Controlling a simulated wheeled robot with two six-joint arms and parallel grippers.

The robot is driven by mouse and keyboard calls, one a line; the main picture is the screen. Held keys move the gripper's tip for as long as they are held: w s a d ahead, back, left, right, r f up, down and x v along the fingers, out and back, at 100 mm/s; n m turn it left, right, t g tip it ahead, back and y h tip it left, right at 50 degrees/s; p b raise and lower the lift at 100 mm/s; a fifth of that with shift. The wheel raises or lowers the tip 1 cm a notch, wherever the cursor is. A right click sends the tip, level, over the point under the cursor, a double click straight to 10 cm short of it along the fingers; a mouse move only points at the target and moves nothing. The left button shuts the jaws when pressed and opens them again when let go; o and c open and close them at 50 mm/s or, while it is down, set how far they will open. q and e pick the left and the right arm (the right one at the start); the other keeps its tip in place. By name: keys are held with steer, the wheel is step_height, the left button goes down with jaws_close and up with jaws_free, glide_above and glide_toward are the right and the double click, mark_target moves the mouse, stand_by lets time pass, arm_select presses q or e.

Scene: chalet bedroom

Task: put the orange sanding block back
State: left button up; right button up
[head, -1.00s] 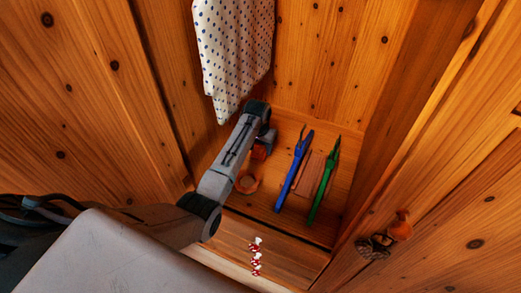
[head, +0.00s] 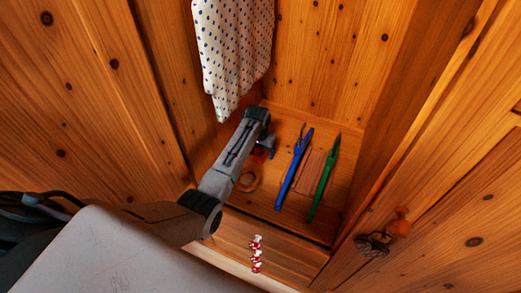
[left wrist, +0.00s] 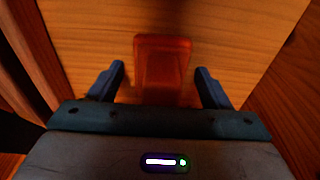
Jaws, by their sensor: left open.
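The orange sanding block (left wrist: 162,66) lies on the wooden shelf floor, seen in the left wrist view between the two fingers of my left gripper (left wrist: 160,84). The fingers are open, with a gap on each side of the block. In the head view my left gripper (head: 265,147) reaches down into the cabinet, and the block (head: 260,155) is mostly hidden beneath it. Whether the fingers reach down to the block's height is hard to tell. My right gripper is not in view.
Blue pliers (head: 294,168), a reddish-brown block (head: 310,171) and a green tool (head: 324,178) lie to the right. A dotted cloth (head: 232,50) hangs behind. Wooden walls close in both sides.

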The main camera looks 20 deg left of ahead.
arm_select(q)
steer(key=r, duration=0.4)
steer(key=s+r, duration=0.1)
steer(key=r, duration=0.7)
steer(key=shift+s, duration=0.2)
